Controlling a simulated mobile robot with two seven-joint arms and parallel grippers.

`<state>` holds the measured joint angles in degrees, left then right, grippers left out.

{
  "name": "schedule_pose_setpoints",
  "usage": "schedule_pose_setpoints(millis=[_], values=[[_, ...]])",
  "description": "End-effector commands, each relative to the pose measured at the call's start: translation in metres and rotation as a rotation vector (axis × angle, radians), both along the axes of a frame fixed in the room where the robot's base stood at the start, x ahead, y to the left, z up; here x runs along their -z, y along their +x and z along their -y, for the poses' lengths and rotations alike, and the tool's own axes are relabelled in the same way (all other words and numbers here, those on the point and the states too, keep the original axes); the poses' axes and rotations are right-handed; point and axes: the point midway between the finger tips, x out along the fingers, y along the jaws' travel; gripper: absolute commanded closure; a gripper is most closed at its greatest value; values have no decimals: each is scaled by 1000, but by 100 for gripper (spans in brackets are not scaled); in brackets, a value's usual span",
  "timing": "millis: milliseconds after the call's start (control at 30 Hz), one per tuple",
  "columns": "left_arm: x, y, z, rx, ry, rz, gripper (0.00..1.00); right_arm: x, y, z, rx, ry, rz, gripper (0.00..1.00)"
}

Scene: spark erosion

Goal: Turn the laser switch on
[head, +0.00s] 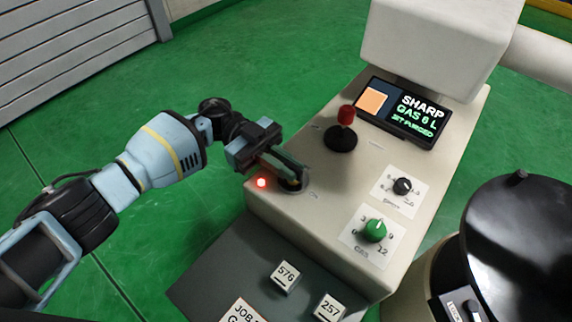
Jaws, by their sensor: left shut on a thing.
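A cream machine console (345,185) stands right of centre. My left gripper (284,168) reaches in from the left over the console's near left corner. Its fingers are shut on a dark switch knob (294,185) there, which they mostly cover. No label on this knob can be read, and its turned position is hidden. A small red lamp (262,182) glows just left of it. A display (404,111) on the console reads "SHARP", "GAS 6 L" and a smaller third line, probably "JET PURGED", beside an orange square. My right gripper is out of view.
A red-topped lever (346,116) stands upright near the gripper. A small black knob (403,186) and a green gas knob (374,230) sit further right. Number tags (286,276) lie on a dark front shelf (235,258). A black round lid (520,240) stands at right.

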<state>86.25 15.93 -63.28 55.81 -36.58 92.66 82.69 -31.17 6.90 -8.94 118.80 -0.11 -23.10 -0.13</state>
Motion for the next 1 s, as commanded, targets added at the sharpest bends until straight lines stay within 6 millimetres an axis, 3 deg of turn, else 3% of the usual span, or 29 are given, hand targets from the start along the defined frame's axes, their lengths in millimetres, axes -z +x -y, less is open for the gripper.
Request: schedule_pose_setpoints(millis=[267,300,467,767,1000], values=[[-1,-1,1,5,-1,0,100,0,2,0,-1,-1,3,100],[-1,-1,1,4,-1,0,88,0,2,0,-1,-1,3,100],[-1,-1,1,3,-1,1,67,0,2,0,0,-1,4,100],[0,1,-1,1,1,1,67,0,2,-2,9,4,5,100],[2,18,-23,-2,2,0,67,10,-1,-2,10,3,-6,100]])
